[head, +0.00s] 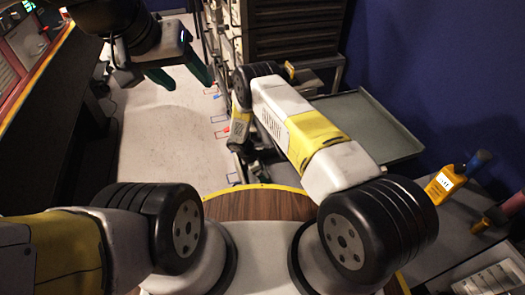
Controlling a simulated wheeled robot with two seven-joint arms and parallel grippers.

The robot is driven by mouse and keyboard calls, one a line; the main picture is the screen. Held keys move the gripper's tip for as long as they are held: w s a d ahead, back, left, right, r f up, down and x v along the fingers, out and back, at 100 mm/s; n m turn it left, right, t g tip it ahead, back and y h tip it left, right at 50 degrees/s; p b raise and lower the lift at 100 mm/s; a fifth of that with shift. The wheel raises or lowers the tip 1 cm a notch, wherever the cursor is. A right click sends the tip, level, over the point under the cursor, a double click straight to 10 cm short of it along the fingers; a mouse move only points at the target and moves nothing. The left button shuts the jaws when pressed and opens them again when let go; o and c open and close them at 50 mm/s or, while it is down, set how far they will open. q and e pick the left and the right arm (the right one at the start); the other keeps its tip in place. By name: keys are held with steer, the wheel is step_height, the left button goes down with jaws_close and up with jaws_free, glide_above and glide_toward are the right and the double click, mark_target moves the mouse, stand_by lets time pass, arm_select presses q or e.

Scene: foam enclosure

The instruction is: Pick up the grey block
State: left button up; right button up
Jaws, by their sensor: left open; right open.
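I cannot make out a grey block in the head view. My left gripper (186,82) is at the upper left, with two dark green fingers spread apart over the pale floor and nothing between them. My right gripper (252,163) hangs below the wrist of my bent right arm, near the middle of the picture. It is dark, small and partly hidden against the clutter behind it, and I see nothing held in it.
A dark drawer cabinet (297,28) stands at the back. An empty grey-green tray (365,125) lies to the right. A dark counter (55,120) runs along the left. The pale floor (165,145) between is mostly clear.

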steer(key=shift+d+f, duration=0.1)
steer(key=shift+f, duration=0.15)
steer(key=c, duration=1.3)
steer(key=shift+c, duration=0.3)
steer(key=shift+r, duration=0.2)
